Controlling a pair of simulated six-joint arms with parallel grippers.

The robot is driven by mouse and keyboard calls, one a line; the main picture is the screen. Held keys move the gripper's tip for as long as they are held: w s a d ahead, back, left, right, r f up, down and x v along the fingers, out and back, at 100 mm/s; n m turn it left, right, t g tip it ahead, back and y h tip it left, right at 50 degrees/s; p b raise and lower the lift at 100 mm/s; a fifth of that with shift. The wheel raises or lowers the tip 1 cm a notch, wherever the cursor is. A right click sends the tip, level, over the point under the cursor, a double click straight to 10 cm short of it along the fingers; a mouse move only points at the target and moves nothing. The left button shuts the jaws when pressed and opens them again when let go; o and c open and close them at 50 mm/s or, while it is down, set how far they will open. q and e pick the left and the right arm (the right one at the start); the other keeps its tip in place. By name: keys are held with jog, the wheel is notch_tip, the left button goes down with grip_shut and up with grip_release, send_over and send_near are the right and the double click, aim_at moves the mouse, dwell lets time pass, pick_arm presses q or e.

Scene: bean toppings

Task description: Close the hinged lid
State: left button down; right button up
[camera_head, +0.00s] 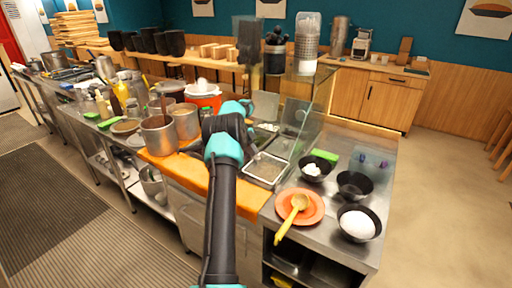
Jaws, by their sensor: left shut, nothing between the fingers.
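A steel pan with grainy brown contents (266,169) is set in the counter at centre. A grey hinged lid (294,118) stands raised behind it, near the glass guard. Another grey panel, maybe a second lid (265,105), stands further left. My left arm rises from the bottom centre and bends over the counter. My left gripper (248,106) is at its far end, shut and empty, left of the raised lid. The arm hides part of the counter, and I cannot tell whether the gripper touches anything. My right gripper is not in view.
A glass guard (318,105) runs along the back of the pans. Steel pots (159,135) stand to the left.

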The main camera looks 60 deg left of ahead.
pick_arm(q)
jog(key=shift+s+a+f, duration=0.1)
jog(key=shift+a+f, duration=0.15)
jog(key=shift+f, duration=0.35)
jog(key=shift+r, duration=0.1)
